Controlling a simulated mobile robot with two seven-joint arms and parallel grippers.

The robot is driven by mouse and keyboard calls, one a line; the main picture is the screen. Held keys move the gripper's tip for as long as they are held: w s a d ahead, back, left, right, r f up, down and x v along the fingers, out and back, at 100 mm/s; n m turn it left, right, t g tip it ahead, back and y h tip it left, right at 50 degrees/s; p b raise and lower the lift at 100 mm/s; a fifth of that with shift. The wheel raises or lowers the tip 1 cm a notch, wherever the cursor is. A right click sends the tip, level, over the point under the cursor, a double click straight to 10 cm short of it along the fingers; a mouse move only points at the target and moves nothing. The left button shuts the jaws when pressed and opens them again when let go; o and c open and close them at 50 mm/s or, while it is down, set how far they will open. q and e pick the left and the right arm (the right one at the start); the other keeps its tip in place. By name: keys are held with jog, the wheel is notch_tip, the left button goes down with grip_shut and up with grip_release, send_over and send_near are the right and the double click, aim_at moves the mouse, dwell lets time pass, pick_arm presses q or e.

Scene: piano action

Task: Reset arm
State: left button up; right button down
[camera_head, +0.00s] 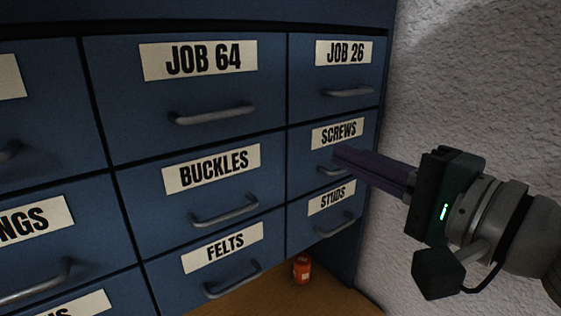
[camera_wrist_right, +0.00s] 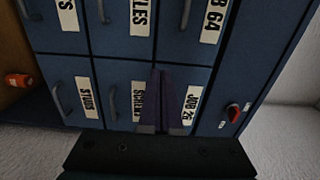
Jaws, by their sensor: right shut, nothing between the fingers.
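My right gripper (camera_head: 340,158) comes in from the right in the head view, its dark purple fingers together and nothing between them. Its fingertips appear in front of the SCREWS drawer (camera_head: 305,150), near that drawer's handle; I cannot tell whether they touch it. In the right wrist view the shut fingers (camera_wrist_right: 167,75) lie over the drawer fronts, between the SCREWS label and the JOB 26 label (camera_wrist_right: 191,104). My left gripper is in neither view.
A blue drawer cabinet (camera_head: 130,155) with labelled drawers fills the left and middle; the drawers look closed. A small orange container (camera_head: 302,269) stands on the brown surface (camera_head: 335,297) below. A rough pale wall (camera_head: 460,80) bounds the right side. A red knob (camera_wrist_right: 233,112) shows in the wrist view.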

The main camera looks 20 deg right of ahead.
jog(key=s+a+f+n+g+p, duration=0.3)
jog(key=s+a+n+g+p, duration=0.4)
jog(key=s+n, duration=0.35)
jog(key=s+d+n+g+h+p, duration=0.1)
jog(key=s+d+n+g+h, duration=0.1)
jog(key=s, duration=0.4)
jog(key=s+d+f+n+g+h+p, duration=0.1)
jog(key=s+d+n+g+h+p, duration=0.1)
jog(key=s, duration=0.5)
jog(key=d+n+g+h, duration=0.1)
jog(key=d+g+h, duration=0.1)
jog(key=d, duration=0.1)
jog(key=c, duration=1.6)
grip_release()
jog(key=shift+w+n, duration=0.1)
jog(key=shift+n, duration=0.15)
